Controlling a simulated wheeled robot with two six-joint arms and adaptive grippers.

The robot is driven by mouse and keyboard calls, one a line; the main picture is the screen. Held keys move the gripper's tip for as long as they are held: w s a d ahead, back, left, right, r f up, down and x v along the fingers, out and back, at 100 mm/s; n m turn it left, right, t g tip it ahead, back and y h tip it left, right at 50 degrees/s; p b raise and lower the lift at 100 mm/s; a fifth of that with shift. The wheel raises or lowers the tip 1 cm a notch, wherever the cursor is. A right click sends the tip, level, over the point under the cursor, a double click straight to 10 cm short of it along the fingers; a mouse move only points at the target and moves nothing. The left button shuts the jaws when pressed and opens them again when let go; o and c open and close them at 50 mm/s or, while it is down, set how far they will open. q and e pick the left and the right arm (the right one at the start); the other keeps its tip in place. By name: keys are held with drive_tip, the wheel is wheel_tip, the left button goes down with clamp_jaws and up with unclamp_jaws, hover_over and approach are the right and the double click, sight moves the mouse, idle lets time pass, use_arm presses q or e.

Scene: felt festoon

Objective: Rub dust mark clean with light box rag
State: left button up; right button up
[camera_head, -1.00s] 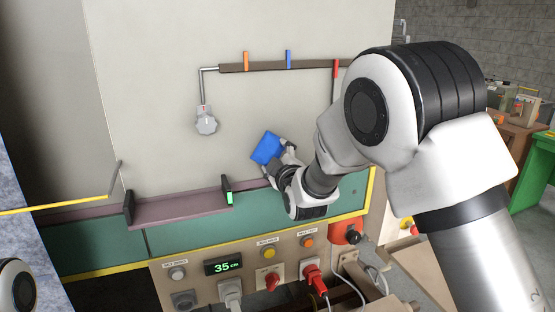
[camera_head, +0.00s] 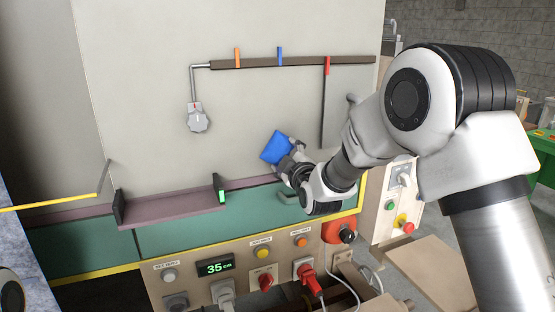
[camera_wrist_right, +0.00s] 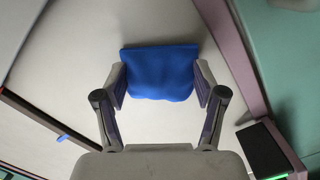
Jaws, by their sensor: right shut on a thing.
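A blue rag (camera_head: 277,147) is held by my right gripper (camera_head: 290,160) in front of the pale upright panel (camera_head: 150,90). In the right wrist view the blue rag (camera_wrist_right: 161,72) spans the space between the two fingers of my right gripper (camera_wrist_right: 160,85), which are shut on it. I cannot tell whether the rag touches the panel. No dust mark can be made out on the panel, and part of it is hidden behind the rag and arm. No light box can be told for sure. My left gripper is not in view.
A dark rail (camera_head: 300,62) with orange, blue and red tabs runs across the panel top. A mauve ledge (camera_head: 170,206) sits below.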

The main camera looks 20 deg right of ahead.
drive_tip(key=shift+d+f, duration=0.1)
drive_tip(key=shift+d, duration=0.5)
idle(0.6)
drive_tip(key=shift+d, duration=0.1)
